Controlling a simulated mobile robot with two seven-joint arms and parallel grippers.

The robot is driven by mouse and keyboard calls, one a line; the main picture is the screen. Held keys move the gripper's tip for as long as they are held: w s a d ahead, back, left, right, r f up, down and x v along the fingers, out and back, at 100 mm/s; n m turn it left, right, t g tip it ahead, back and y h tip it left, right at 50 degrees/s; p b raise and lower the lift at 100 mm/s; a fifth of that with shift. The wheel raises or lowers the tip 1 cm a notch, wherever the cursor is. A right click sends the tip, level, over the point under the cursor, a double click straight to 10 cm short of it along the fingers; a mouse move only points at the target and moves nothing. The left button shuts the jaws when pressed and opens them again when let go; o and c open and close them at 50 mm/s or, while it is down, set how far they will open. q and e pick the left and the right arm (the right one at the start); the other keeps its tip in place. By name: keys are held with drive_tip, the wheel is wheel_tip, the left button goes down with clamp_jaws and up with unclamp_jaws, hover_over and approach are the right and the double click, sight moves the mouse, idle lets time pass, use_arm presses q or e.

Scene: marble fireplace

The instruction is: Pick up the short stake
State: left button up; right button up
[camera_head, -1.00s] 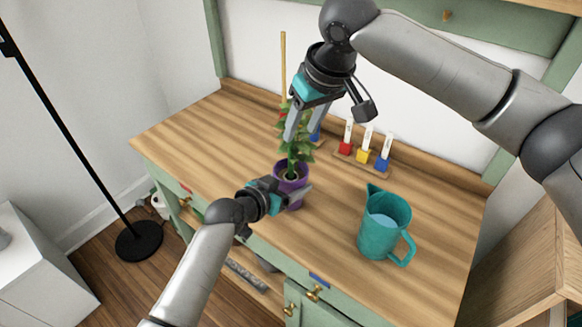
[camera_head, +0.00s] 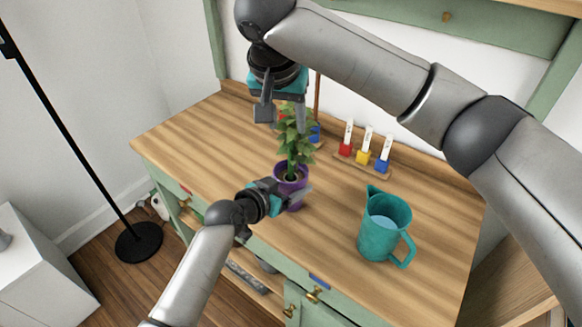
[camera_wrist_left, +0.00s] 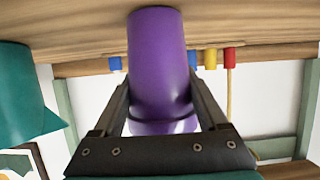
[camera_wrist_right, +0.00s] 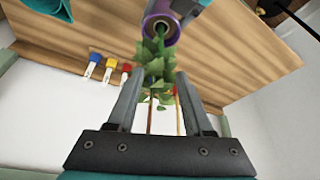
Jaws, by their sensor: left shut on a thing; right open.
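A brown stake (camera_head: 318,95) stands upright behind the plant, by a blue base (camera_head: 315,133). In the right wrist view, the brown stake (camera_wrist_right: 150,119) and a tan stake (camera_wrist_right: 178,116) show between my open fingers, beyond the leaves. The tan stake (camera_wrist_left: 229,95) also shows in the left wrist view, at a red base. It is hidden in the head view now. My right gripper (camera_head: 282,119) is open and empty, above and behind the potted plant (camera_head: 296,135). My left gripper (camera_head: 291,194) is shut on the purple pot (camera_wrist_left: 158,60), which stands on the wooden top.
A teal pitcher (camera_head: 383,228) stands at the right of the wooden top (camera_head: 215,140). A rack with red, yellow and blue labelled pieces (camera_head: 363,157) is at the back. The left part of the top is clear. A black lamp stand (camera_head: 138,242) is at left.

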sight(290, 142)
drive_tip(key=x, duration=0.7)
drive_tip(key=shift+s+d+f, duration=0.1)
drive_tip(key=shift+f, duration=0.05)
drive_tip(key=shift+c, duration=0.3)
clamp_jaws()
idle(1.0)
